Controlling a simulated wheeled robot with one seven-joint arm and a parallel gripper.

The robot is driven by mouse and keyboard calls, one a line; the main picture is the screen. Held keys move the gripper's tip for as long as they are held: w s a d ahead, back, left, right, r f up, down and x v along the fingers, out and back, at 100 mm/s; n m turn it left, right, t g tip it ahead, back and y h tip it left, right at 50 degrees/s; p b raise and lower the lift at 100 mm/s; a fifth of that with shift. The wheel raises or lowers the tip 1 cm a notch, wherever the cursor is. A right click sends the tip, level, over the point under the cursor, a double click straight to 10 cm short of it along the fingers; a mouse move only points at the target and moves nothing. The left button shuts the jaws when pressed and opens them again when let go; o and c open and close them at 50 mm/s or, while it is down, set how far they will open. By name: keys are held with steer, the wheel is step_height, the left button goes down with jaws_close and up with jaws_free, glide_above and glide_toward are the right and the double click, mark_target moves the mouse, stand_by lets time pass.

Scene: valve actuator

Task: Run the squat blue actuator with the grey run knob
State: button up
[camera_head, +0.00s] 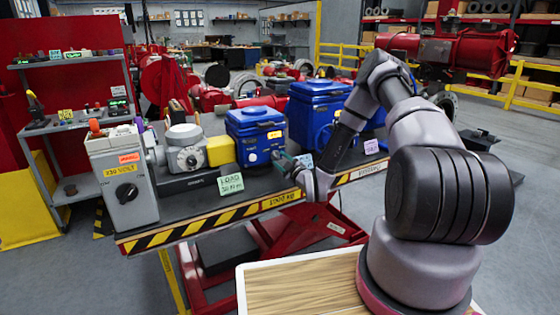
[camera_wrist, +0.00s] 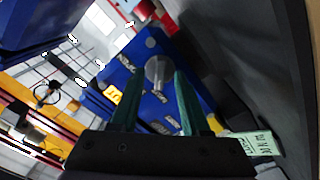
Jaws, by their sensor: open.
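The squat blue actuator (camera_head: 243,132) stands on the dark bench between a yellow block and a larger blue actuator. It fills the middle of the wrist view (camera_wrist: 133,67), tilted by the camera angle. A grey knob (camera_wrist: 158,72) on its face shows there between my fingertips. My gripper (camera_head: 279,155) is at the front right of the squat actuator, its green fingers pointing at the face. In the wrist view the fingers (camera_wrist: 158,76) are open, one on each side of the knob. I cannot tell whether they touch it.
The larger blue actuator (camera_head: 313,103) stands close on the right, near my forearm. A pale green card (camera_head: 230,184) sits at the bench's front edge, left of my gripper. A grey switch box (camera_head: 124,180) and a yellow block (camera_head: 220,151) stand to the left.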

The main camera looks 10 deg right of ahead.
steer(key=shift+w+a, duration=0.15)
steer(key=shift+w, duration=0.2)
jaws_close()
steer(key=shift+m, duration=0.3)
steer(key=m, duration=0.8)
steer(key=shift+s+f, duration=0.1)
stand_by(0.4)
